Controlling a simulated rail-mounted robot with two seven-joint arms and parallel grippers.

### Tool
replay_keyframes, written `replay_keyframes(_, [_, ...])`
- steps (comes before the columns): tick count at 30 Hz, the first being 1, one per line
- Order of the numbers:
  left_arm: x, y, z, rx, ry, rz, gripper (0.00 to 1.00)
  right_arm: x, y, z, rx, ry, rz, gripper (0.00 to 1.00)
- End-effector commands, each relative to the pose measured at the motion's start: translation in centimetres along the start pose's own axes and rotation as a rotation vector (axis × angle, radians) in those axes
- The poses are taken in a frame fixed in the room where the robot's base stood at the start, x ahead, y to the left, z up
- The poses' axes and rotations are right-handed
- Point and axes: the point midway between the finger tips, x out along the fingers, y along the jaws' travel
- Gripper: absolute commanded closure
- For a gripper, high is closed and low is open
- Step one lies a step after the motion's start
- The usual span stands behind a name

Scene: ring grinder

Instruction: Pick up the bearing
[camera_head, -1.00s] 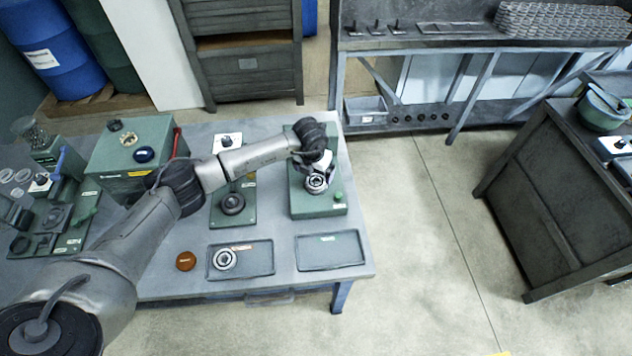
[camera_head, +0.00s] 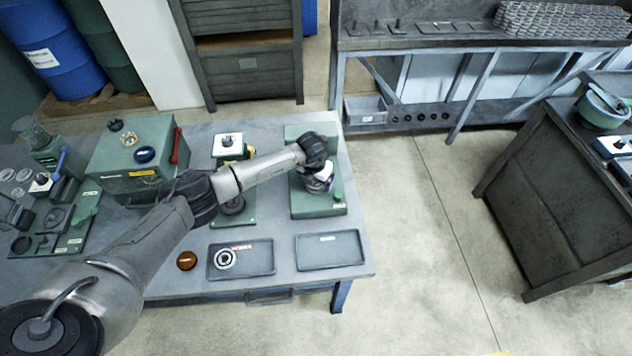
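My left gripper (camera_head: 318,186) is at the green fixture (camera_head: 329,205) on the right part of the table, low over the spot where a ring-shaped bearing sits. My wrist and hand hide most of this bearing, and I cannot tell whether the fingers touch it or whether they are open or shut. Another ring-shaped metal bearing (camera_head: 225,259) lies in the left dark tray (camera_head: 258,262), apart from my gripper. My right gripper is not in view.
An empty tray (camera_head: 330,250) lies at the table's front right, and an orange-brown round knob (camera_head: 186,260) stands left of the left tray. A second green fixture (camera_head: 238,219) and a green machine box (camera_head: 122,160) stand under and behind my arm.

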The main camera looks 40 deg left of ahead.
Motion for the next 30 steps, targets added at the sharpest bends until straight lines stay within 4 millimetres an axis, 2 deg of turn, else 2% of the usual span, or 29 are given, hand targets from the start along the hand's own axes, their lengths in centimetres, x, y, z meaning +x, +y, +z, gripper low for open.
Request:
replay_keyframes(2, [0.0,0.0,0.0,0.0,0.0,0.0,0.18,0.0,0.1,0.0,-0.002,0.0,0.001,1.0])
replay_keyframes(18, [-0.1,0.0,0.1,0.0,-0.001,0.0,0.7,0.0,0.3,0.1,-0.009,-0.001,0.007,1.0])
replay_keyframes(25, [-0.2,0.0,0.1,0.0,-0.002,-0.001,0.7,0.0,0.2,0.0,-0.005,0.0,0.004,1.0])
replay_keyframes(30, [-1.3,0.0,0.3,0.0,-0.004,0.0,0.7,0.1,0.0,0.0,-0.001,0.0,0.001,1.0])
